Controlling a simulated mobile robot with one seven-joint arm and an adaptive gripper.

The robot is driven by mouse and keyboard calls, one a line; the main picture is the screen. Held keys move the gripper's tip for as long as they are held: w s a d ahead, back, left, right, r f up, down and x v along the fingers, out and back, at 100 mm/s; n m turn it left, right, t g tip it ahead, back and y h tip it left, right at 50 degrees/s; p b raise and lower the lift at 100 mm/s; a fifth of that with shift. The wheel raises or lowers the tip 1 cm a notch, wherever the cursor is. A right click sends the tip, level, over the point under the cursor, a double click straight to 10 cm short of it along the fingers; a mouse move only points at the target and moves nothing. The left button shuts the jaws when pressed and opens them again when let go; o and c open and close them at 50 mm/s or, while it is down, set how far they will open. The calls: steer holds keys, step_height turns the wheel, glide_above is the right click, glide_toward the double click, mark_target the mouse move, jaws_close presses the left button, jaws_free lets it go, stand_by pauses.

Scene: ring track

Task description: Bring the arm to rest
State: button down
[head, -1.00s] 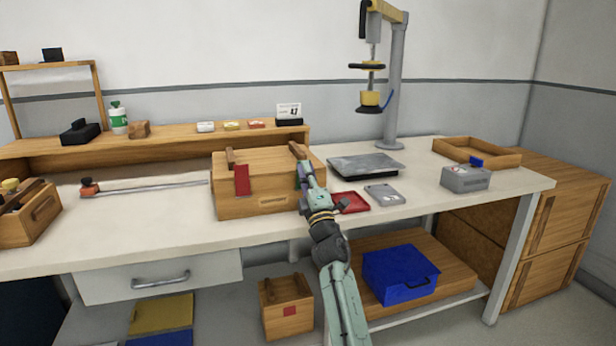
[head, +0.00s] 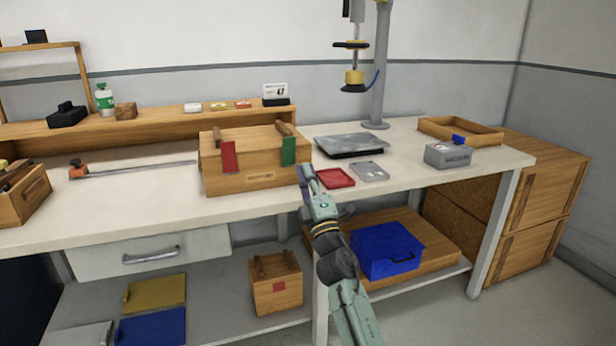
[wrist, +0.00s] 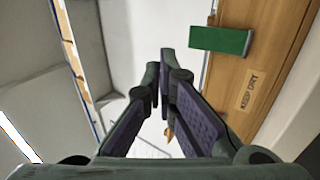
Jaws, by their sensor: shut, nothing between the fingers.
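My gripper (head: 305,184) is in front of the bench, just right of the front of a wooden box, with nothing held. In the wrist view its two fingers (wrist: 160,88) are close together at the tips. The wooden box (head: 222,182) stands on the bench with a red tab (head: 229,156) and a green tab (head: 289,151) on its front. In the wrist view the green tab (wrist: 222,40) and the box's "KEEP DRY" label (wrist: 249,90) show right of the fingers. No contact with the box can be made out.
A red tray (head: 335,179) and a grey plate (head: 369,171) lie on the bench right of my gripper. A blue case (head: 386,250) and a small wooden crate (head: 276,290) sit on the lower shelf. The floor at the lower right is clear.

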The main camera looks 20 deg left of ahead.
steer(key=shift+s+d, duration=0.2)
steer(key=shift+s, duration=0.15)
steer(key=shift+a, duration=0.1)
